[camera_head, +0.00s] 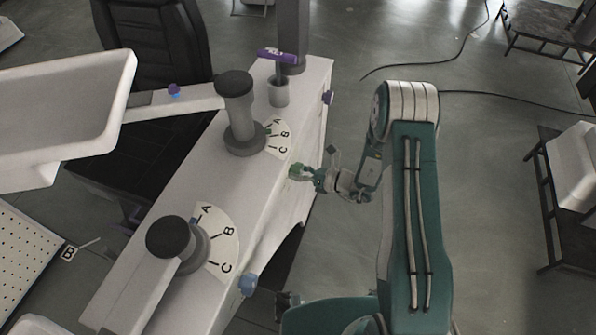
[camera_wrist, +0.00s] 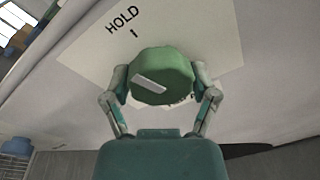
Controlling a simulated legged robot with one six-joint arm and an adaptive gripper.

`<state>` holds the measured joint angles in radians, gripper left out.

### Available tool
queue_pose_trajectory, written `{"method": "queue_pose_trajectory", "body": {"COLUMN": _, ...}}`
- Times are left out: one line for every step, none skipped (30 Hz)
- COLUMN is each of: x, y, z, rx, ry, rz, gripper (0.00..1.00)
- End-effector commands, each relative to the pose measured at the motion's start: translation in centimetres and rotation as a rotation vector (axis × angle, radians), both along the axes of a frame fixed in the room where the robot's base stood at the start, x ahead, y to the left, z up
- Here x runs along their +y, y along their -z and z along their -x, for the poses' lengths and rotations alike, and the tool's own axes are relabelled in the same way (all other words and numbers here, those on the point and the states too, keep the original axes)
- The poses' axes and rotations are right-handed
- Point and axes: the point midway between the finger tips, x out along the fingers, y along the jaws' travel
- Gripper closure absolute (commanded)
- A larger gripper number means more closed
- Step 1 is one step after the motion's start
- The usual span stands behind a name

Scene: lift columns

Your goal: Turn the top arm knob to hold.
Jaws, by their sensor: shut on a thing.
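The green knob (camera_head: 296,170) is on the right side face of the white housing, below the upper dial. In the wrist view the knob (camera_wrist: 172,64) fills the middle, with a white bar on its face pointing left and slightly up. A white plate (camera_wrist: 205,30) behind it reads HOLD, with a short tick, up and left of the knob. The knob hides other print below it. My gripper (camera_wrist: 160,85) is shut on the knob, one finger on each side. It also shows in the head view (camera_head: 303,172), reaching in from the right.
The white housing (camera_head: 165,250) carries two columns with A, B, C dials (camera_head: 222,240). A blue knob (camera_head: 248,284) and a purple knob (camera_head: 327,97) stick out from the same side. Open floor lies right of the housing; cables cross it further back.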

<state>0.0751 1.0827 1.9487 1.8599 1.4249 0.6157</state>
Motion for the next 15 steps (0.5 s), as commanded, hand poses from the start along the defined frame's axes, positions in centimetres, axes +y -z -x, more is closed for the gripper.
{"method": "queue_pose_trajectory", "body": {"x": -0.06, "y": -0.08, "z": -0.3, "rx": 0.028, "ry": 0.005, "rz": -0.01, "gripper": 0.72}}
{"method": "queue_pose_trajectory", "body": {"x": -0.06, "y": -0.08, "z": -0.3, "rx": 0.05, "ry": 0.005, "rz": -0.018, "gripper": 0.72}}
{"method": "queue_pose_trajectory", "body": {"x": -0.06, "y": -0.08, "z": -0.31, "rx": 0.076, "ry": 0.005, "rz": -0.028, "gripper": 0.72}}
{"method": "queue_pose_trajectory", "body": {"x": -0.07, "y": -0.07, "z": -0.33, "rx": 0.095, "ry": 0.006, "rz": -0.034, "gripper": 0.72}}
{"method": "queue_pose_trajectory", "body": {"x": -0.07, "y": -0.08, "z": -0.34, "rx": 0.113, "ry": 0.006, "rz": -0.041, "gripper": 0.72}}
{"method": "queue_pose_trajectory", "body": {"x": -0.08, "y": -0.08, "z": -0.35, "rx": 0.136, "ry": 0.007, "rz": -0.049, "gripper": 0.72}}
{"method": "queue_pose_trajectory", "body": {"x": -0.09, "y": -0.08, "z": -0.36, "rx": 0.152, "ry": 0.007, "rz": -0.055, "gripper": 0.72}}
{"method": "queue_pose_trajectory", "body": {"x": -0.09, "y": -0.07, "z": -0.37, "rx": 0.166, "ry": 0.008, "rz": -0.06, "gripper": 0.72}}
{"method": "queue_pose_trajectory", "body": {"x": -0.1, "y": -0.08, "z": -0.38, "rx": 0.184, "ry": 0.007, "rz": -0.066, "gripper": 0.72}}
{"method": "queue_pose_trajectory", "body": {"x": -0.1, "y": -0.08, "z": -0.38, "rx": 0.195, "ry": 0.007, "rz": -0.07, "gripper": 0.72}}
{"method": "queue_pose_trajectory", "body": {"x": -0.1, "y": -0.07, "z": -0.39, "rx": 0.208, "ry": 0.007, "rz": -0.075, "gripper": 0.72}}
{"method": "queue_pose_trajectory", "body": {"x": -0.11, "y": -0.07, "z": -0.4, "rx": 0.22, "ry": 0.007, "rz": -0.079, "gripper": 0.72}}
{"method": "queue_pose_trajectory", "body": {"x": -0.12, "y": -0.07, "z": -0.4, "rx": 0.229, "ry": 0.008, "rz": -0.083, "gripper": 0.72}}
{"method": "queue_pose_trajectory", "body": {"x": -0.12, "y": -0.07, "z": -0.4, "rx": 0.237, "ry": 0.008, "rz": -0.085, "gripper": 0.72}}
{"method": "queue_pose_trajectory", "body": {"x": -0.12, "y": -0.07, "z": -0.42, "rx": 0.245, "ry": 0.008, "rz": -0.088, "gripper": 0.72}}
